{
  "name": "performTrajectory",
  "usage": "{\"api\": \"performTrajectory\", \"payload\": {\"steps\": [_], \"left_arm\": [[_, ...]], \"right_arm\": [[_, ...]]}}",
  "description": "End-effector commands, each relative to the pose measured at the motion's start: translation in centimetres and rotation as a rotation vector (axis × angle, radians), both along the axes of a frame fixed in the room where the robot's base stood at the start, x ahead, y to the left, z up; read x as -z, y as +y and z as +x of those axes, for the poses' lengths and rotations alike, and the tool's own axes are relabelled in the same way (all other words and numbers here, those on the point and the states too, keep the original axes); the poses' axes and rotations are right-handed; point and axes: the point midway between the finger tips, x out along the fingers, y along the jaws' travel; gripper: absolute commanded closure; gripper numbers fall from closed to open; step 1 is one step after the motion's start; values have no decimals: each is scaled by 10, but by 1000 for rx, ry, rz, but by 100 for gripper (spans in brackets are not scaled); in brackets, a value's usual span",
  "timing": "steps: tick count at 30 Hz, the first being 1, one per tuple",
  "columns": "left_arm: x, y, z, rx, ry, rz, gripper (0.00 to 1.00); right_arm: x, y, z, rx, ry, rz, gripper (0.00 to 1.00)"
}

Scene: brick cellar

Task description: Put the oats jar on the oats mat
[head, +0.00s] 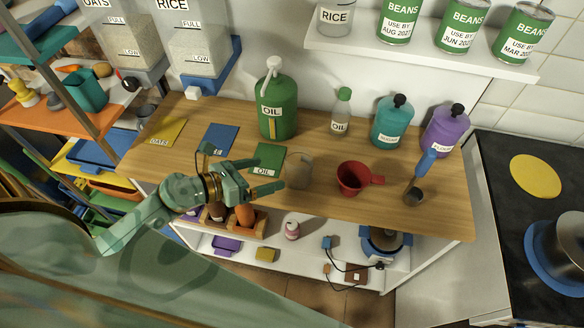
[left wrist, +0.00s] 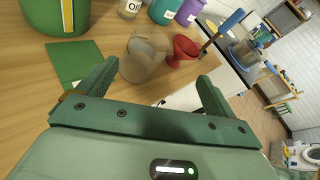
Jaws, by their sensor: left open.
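A clear, greyish jar (head: 300,171) stands on the wooden counter, right of the green mat; no label on it is readable, so I cannot tell if it is the oats jar. The yellow mat (head: 166,131), apparently lettered OATS, lies bare at the counter's left end. My left gripper (head: 277,176) is open and empty, just left of the jar, its fingers pointing at it. In the left wrist view the jar (left wrist: 146,57) stands ahead, between the directions of the two spread fingers (left wrist: 155,92). My right gripper is not in view.
A blue mat (head: 221,139) and green OIL mat (head: 268,158) lie between yellow mat and jar. A green oil container (head: 277,108) stands behind. OATS and RICE dispensers (head: 198,50) hang above the counter's left.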

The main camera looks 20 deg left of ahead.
Motion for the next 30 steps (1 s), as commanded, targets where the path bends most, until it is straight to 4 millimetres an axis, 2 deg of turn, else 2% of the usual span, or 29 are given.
{"api": "performTrajectory", "payload": {"steps": [2, 6, 9, 13, 17, 20, 24, 30], "left_arm": [[-13, 4, 0, -68, 33, -207, 8], [-37, 23, 6, -236, 123, -617, 8], [-42, 43, 10, -370, 217, -900, 8], [-35, 67, 12, -550, 384, -1251, 8], [-17, 78, 8, -719, 605, -1583, 8], [-2, 75, 2, -832, 816, -1814, 8], [7, 56, -9, -926, 1120, -2065, 8], [8, 32, -20, -969, 1419, -2231, 8]], "right_arm": [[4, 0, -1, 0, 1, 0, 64], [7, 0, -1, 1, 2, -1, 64], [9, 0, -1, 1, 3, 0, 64], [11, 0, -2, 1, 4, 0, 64], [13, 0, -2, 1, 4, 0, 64], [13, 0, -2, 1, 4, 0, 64], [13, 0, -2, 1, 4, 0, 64], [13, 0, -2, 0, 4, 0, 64]]}}
